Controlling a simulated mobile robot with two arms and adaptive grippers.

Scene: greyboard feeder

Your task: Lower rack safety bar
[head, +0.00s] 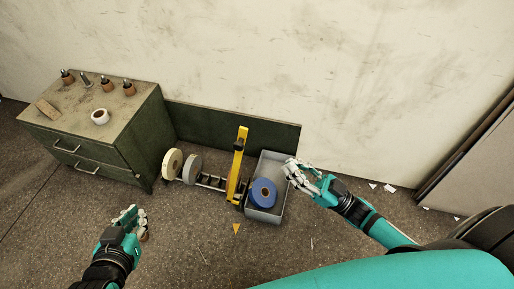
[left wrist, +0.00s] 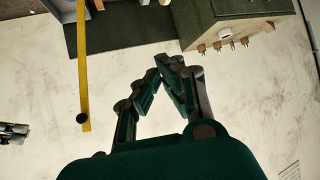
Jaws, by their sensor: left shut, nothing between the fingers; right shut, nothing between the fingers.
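The yellow safety bar (head: 238,165) stands raised, nearly upright, at the right end of the rack (head: 210,182). In the left wrist view the bar (left wrist: 83,70) shows as a long yellow strip with a dark knob near its end. My left gripper (head: 137,214) is shut and empty, in front of and left of the rack, apart from the bar. Its fingers (left wrist: 166,68) come together in the left wrist view, to the right of the bar. My right gripper (head: 293,170) is shut and empty at the right rim of the grey bin, right of the bar. Whether it touches the bin is unclear.
Two pale reels (head: 172,164) sit on the rack's left part. The grey bin (head: 277,214) holds a blue roll (head: 264,194). A green cabinet (head: 150,130) stands at left with a white roll and several small tools on top. The floor in front is mostly clear.

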